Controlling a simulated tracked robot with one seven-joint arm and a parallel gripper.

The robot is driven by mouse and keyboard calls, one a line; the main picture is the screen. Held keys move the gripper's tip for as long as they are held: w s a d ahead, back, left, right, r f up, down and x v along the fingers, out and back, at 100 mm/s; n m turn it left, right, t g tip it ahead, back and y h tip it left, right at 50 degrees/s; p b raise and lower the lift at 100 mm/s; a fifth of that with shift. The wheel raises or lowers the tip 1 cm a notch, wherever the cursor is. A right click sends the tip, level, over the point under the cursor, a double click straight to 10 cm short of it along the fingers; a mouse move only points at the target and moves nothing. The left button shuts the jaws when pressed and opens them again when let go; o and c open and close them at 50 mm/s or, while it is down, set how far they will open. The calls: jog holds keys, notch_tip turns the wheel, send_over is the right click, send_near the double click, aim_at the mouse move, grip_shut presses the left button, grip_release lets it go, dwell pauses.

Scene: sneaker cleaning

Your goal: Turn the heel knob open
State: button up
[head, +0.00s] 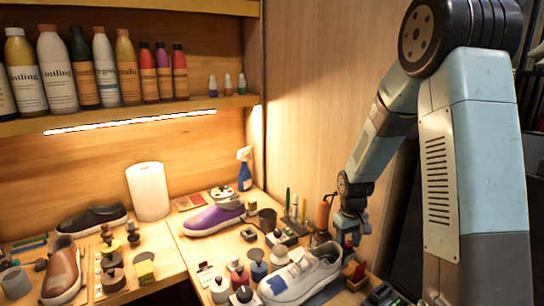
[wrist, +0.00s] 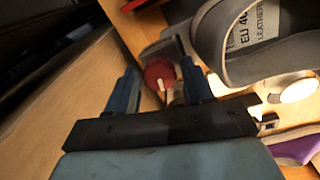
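The white sneaker (head: 318,270) with a blue toe lies on the bench at the front right in the head view. Its opening, with a lettered label inside, shows in the wrist view (wrist: 240,40). The red round heel knob (wrist: 158,70), with a pale pointer mark, sits just behind the heel. My gripper (wrist: 157,84) is open, its two blue fingers on either side of the knob. I see gaps at both sides, so the fingers do not appear to grip it. In the head view my gripper (head: 348,228) is above the sneaker's heel end; the knob is not clearly visible there.
Small bottles (head: 258,265) and a tool holder (head: 292,225) stand close left of my gripper. A purple shoe (head: 213,220), paper roll (head: 148,192) and spray bottle (head: 244,172) are farther back. The wooden side wall (head: 310,110) is close to my arm.

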jog(key=m, duration=0.6)
jog(key=shift+m+y, duration=0.3)
jog(key=shift+y, duration=0.1)
jog(key=c, duration=0.8)
jog(key=shift+n, duration=1.1)
jog(key=o, duration=0.8)
jog(key=shift+r, duration=2.5)
